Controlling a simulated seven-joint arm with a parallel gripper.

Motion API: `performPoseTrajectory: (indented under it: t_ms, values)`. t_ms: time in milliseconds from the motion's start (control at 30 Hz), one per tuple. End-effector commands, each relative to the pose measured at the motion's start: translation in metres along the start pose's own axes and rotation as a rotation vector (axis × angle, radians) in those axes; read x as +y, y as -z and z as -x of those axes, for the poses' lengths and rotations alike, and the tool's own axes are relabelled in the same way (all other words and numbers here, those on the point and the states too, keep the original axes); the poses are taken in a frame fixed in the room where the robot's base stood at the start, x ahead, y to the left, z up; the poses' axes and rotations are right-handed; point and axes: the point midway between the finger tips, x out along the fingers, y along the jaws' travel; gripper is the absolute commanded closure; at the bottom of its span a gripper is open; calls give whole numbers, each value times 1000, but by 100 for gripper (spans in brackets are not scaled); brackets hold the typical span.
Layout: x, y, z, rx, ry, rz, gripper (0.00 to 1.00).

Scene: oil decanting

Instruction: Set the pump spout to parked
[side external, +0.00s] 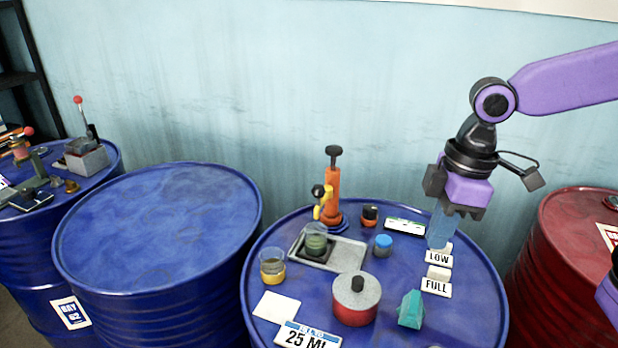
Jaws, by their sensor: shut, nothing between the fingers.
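An orange hand pump (333,195) with a black knob on top stands upright near the back of the middle blue drum. Its yellow spout (322,203), with a black knob, sticks out to the left and front, above a clear cup of dark green liquid (316,241). That cup stands on a grey metal tray (348,258). My gripper (438,246) is shut and empty, pointing down to the right of the pump, by the LOW sign (438,257). It is well apart from the spout. I cannot tell whether its tips touch the sign.
The drum top also holds a FULL sign (436,287), a blue-capped jar (383,244), a red can (357,300), a teal block (411,310), a cup of yellow liquid (272,268) and a 25 ML sign (307,338). The left blue drum (160,225) is bare.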

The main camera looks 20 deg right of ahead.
Motion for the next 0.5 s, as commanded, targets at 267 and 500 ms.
performPoseTrajectory:
  t_ms: [267,500]
  values:
    - [38,72,11,45,5,-14,100]
    - [74,124,18,86,4,-20,100]
